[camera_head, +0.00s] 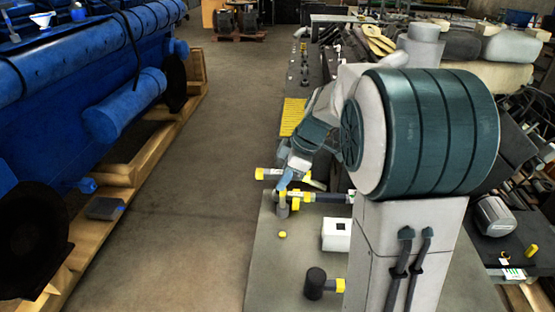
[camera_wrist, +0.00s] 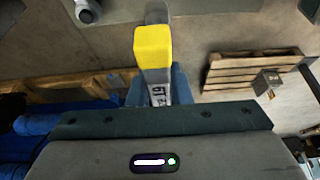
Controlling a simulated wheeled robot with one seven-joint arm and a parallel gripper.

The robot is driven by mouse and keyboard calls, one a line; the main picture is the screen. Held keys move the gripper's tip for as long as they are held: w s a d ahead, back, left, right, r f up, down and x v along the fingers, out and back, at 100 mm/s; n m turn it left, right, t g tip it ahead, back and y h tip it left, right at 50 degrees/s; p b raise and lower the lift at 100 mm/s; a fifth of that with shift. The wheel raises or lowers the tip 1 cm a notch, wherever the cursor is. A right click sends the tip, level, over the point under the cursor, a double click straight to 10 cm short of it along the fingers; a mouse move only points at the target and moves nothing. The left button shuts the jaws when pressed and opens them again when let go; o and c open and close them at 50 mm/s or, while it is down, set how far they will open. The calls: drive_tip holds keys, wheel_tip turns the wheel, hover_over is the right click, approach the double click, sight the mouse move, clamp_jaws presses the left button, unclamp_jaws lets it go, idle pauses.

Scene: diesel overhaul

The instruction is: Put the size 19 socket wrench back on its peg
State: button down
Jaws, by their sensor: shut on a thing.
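The size 19 socket wrench (camera_wrist: 153,50) shows in the wrist view as a bar with a yellow section and a white label, which reads upside down. My gripper (camera_wrist: 153,88) is shut on it, with a blue finger on each side of the label. A grey part shows beyond the yellow end. In the head view my gripper (camera_head: 283,184) is low over the workbench, beside two yellow-marked tools close together. I cannot tell from that view which is the held one. I cannot make out an empty peg; my arm hides much of the bench.
The grey workbench (camera_head: 275,262) bears a white box (camera_head: 336,235) and a dark round-headed piece (camera_head: 315,283) with a yellow end. A big blue engine (camera_head: 90,70) stands on a wooden pallet at the left. The aisle floor (camera_head: 190,170) between is clear.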

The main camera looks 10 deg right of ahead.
sight(284, 206)
drive_tip(key=shift+w+f, duration=0.2)
drive_tip(key=shift+w, duration=0.05)
drive_tip(key=shift+s+f+b, duration=0.2)
drive_tip(key=shift+f+b, duration=0.3)
drive_tip(key=shift+f, duration=0.15)
wheel_tip(284, 206, down, 6)
drive_tip(key=b, duration=0.3)
drive_tip(key=shift+w+r, duration=0.1)
drive_tip(key=shift+r, duration=0.15)
drive_tip(key=shift+f+b, duration=0.2)
drive_tip(key=shift+b, duration=0.75)
drive_tip(key=shift+f, duration=0.1)
